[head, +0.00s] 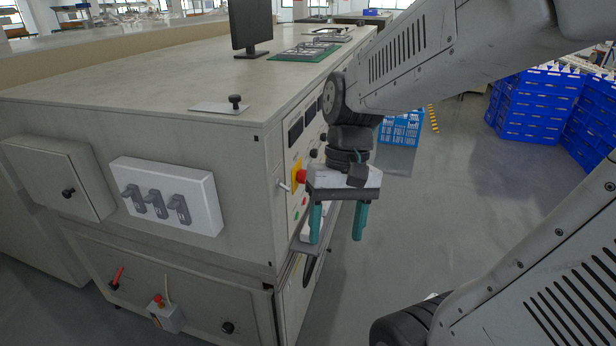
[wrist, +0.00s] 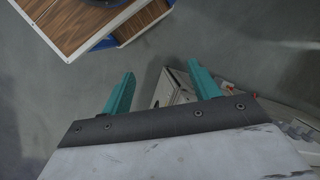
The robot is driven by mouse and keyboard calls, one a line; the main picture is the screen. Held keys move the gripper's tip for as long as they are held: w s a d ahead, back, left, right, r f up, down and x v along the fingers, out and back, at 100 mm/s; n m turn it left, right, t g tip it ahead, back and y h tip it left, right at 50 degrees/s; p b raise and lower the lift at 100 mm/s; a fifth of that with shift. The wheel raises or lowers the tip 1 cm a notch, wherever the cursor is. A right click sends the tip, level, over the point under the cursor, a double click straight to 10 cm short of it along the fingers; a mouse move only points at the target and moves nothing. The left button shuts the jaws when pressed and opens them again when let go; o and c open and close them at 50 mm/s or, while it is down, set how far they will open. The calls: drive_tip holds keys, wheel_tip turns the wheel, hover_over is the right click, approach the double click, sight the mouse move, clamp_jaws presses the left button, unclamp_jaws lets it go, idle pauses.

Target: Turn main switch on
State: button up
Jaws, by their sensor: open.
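A red knob on a yellow plate (head: 297,174), which looks like the main switch, is on the front panel of the large beige cabinet (head: 200,75) in the head view. My gripper (head: 337,236) points down just right of the knob, in front of the panel. Its two teal fingers are apart with nothing between them. In the wrist view my gripper (wrist: 162,84) is also open, above grey floor and a pale boxy thing (wrist: 174,90). The knob cannot be made out there.
A white plate with three grey levers (head: 166,196) is on the cabinet's left side. A monitor (head: 250,25) stands on top. A red button box (head: 163,313) is low down. Blue crates (head: 545,105) are stacked at right. The floor (head: 440,215) between is clear.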

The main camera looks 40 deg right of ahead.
drive_tip(key=w+d+f+m+y, duration=0.2)
drive_tip(key=w+f+m+y, duration=0.2)
drive_tip(key=w+f+y, duration=0.15)
drive_tip(key=m+t+y, duration=0.3)
drive_tip(key=m+t, duration=1)
drive_tip(key=t, duration=0.3)
approach(303, 177)
drive_tip(key=w+f, duration=0.1)
drive_tip(key=f, duration=0.1)
drive_tip(key=d+x, duration=0.1)
drive_tip(key=x, duration=0.7)
drive_tip(key=shift+w+r, duration=0.35)
drive_tip(key=shift+r, duration=0.05)
drive_tip(key=c, duration=1)
